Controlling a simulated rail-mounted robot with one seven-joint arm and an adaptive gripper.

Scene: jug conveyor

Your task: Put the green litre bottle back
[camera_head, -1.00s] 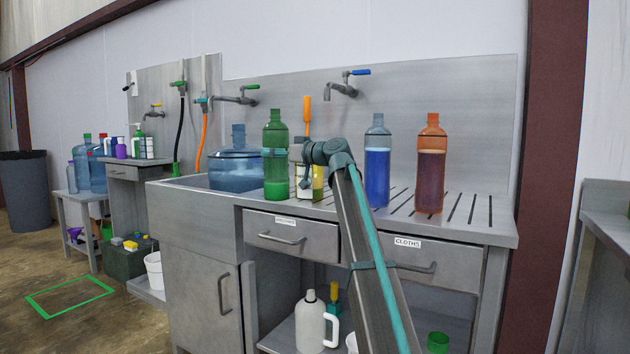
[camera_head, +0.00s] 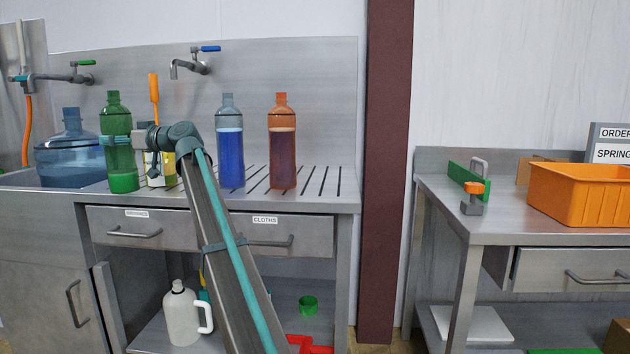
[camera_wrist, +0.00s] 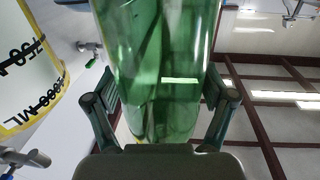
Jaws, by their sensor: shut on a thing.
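The green litre bottle (camera_head: 121,178) is upright at the left end of the slotted drainboard, next to the sink, with darker green liquid in its lower part. My gripper (camera_head: 117,140) is shut around its middle. I cannot tell whether its base touches the board. In the wrist view the green bottle (camera_wrist: 155,60) fills the middle between my two fingers (camera_wrist: 160,115). A blue bottle (camera_head: 231,158) and an orange bottle (camera_head: 282,160) stand upright on the drainboard to the right.
A yellow-marked container (camera_head: 167,163) stands behind my wrist, partly hidden. A big blue water jug (camera_head: 68,160) sits at the sink to the left. The drainboard (camera_head: 322,200) has free room right of the orange bottle. A side table (camera_head: 500,225) with an orange bin (camera_head: 575,200) stands right.

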